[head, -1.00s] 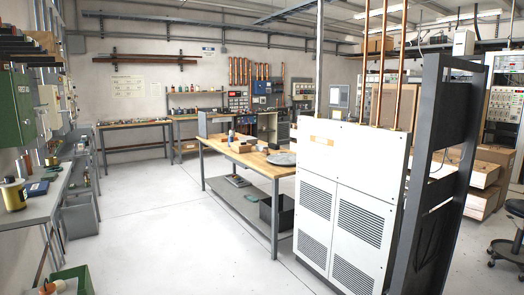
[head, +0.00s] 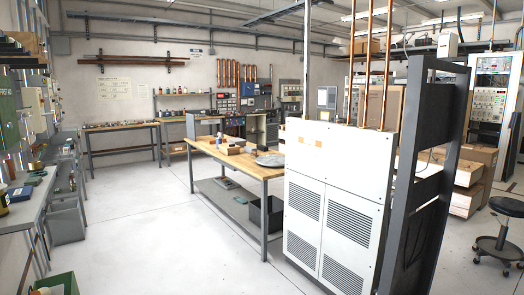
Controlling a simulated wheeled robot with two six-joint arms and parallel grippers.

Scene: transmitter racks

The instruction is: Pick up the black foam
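I cannot make out any piece that is clearly the black foam. Neither of my grippers is in the head view. A wooden-topped workbench (head: 266,170) stands in the middle of the room with small boxes (head: 232,148) and a grey round disc (head: 270,160) on it. Its lower shelf (head: 222,200) holds a dark bin (head: 267,216) at the near end and a small flat item (head: 227,183). The bin's contents are hidden.
A white louvred cabinet (head: 330,165) and a dark upright frame (head: 457,130) stand close at the right. A black stool (head: 503,235) is at the far right. A grey bench (head: 40,200) runs along the left. The floor (head: 150,240) between is clear.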

